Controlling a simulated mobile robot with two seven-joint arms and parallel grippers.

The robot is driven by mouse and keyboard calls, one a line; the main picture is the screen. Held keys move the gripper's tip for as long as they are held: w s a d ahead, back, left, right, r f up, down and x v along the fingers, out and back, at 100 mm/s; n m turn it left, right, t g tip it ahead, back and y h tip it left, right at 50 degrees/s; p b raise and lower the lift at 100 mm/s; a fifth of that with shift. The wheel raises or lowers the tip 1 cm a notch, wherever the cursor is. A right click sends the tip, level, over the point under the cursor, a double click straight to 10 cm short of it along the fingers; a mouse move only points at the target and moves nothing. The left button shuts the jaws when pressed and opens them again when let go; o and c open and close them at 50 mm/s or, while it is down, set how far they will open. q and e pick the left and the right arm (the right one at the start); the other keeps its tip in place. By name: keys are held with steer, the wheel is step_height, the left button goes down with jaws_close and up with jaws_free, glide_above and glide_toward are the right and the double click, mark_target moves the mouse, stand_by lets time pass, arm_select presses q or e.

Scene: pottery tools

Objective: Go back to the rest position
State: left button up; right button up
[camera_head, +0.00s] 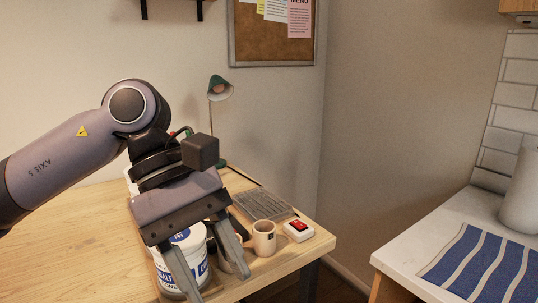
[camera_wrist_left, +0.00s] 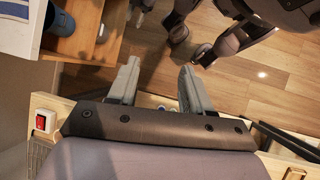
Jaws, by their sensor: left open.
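My left gripper (camera_head: 218,286) reaches in from the left over the table, its fingers spread and pointing down and forward. It is open, and I see nothing held between its fingers. In the left wrist view the two grey fingers (camera_wrist_left: 158,66) are apart, with floor and a strip of table edge behind them. A white tub with blue lettering (camera_head: 193,248) stands behind the fingers and is partly hidden by them. My right gripper does not show in either view.
On the wooden table (camera_head: 70,240) are a beige mug (camera_head: 264,238), a white box with a red switch (camera_head: 299,230), a grey tray (camera_head: 262,204) and a green lamp (camera_head: 221,88). A counter with a striped cloth (camera_head: 484,264) stands at right. The table's left part is clear.

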arm_select(q)
steer(key=s+d+r+n+g+h, duration=0.2)
steer(key=d+n+g+h, duration=0.3)
steer(key=d+n+h, duration=0.65)
steer(key=w+a+f+n+t+h, duration=0.3)
steer(key=w+a+n+t+h, duration=0.4)
steer(key=n+t, duration=0.7)
steer(key=w+a+f+n+t+y, duration=0.2)
steer(key=a+f+n+t+y, duration=0.2)
steer(key=f+n+t+y, duration=0.6)
steer(key=w+a+f+n+t+y, duration=0.3)
steer(key=f+n, duration=0.4)
steer(key=n, duration=0.8)
steer(key=s+a+f+n+g+y, duration=0.3)
steer(key=s+f, duration=0.5)
steer(key=f, duration=0.3)
steer(key=s+a+f+n+g+y+p, duration=0.1)
steer(key=s+a+f+n+g+y, duration=0.3)
steer(key=s+a+f+n, duration=0.4)
step_height(320, 180, down, 5)
steer(key=shift+s+a+r+y, duration=0.25)
steer(key=shift+s+y, duration=0.25)
steer(key=shift+y, duration=0.25)
steer(key=shift+n, duration=0.25)
